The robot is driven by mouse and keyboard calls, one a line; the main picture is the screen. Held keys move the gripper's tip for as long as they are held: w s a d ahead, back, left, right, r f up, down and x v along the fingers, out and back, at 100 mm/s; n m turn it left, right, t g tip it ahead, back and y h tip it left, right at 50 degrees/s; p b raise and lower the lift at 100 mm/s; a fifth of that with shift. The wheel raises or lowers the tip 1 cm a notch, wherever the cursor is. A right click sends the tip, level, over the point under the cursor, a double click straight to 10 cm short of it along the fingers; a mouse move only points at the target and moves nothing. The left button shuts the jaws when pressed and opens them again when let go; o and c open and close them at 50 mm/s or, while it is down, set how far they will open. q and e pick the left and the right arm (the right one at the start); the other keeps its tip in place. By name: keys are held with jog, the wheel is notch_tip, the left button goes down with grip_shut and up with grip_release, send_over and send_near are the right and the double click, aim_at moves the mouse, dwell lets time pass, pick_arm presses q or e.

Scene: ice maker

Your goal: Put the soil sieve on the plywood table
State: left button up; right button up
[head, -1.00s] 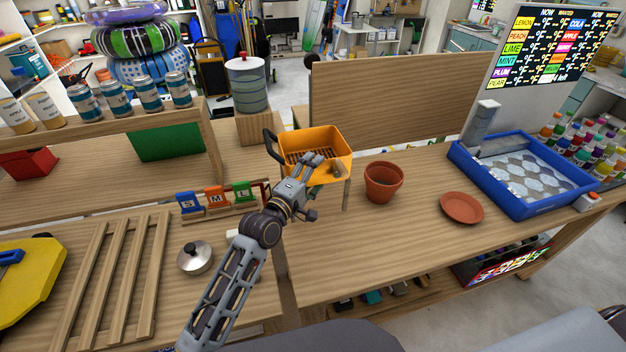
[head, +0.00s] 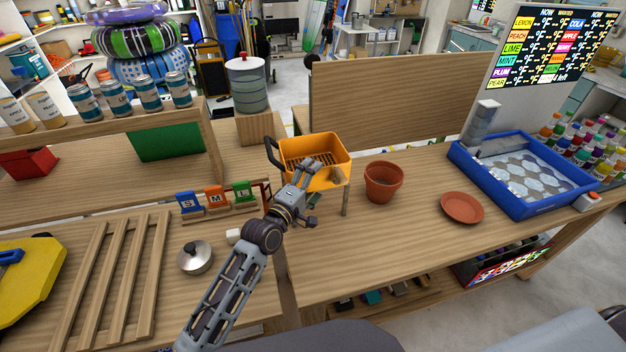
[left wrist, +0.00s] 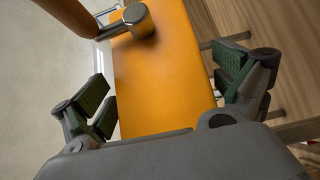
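The soil sieve (head: 327,149) is an orange box with a slatted bottom, a black handle on its left, and a thin leg below. It is at the left end of the wooden table (head: 400,235), near the panel; I cannot tell if it touches the table. My left gripper (head: 307,168) is at its near side and covers part of it. In the left wrist view the orange wall (left wrist: 160,85) lies beyond and between the spread fingers (left wrist: 165,90); no clear grip shows. My right gripper is not in view.
A terracotta pot (head: 383,182) and saucer (head: 462,208) stand right of the sieve. A blue tray (head: 520,203) is farther right. An upright wooden panel (head: 400,105) closes the back. A lidded pot (head: 195,258) stands left of my arm. The table's front middle is clear.

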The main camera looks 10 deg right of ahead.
pick_arm(q)
jog(key=shift+r, duration=0.15)
dwell(0.3)
jog(key=v, duration=1.2)
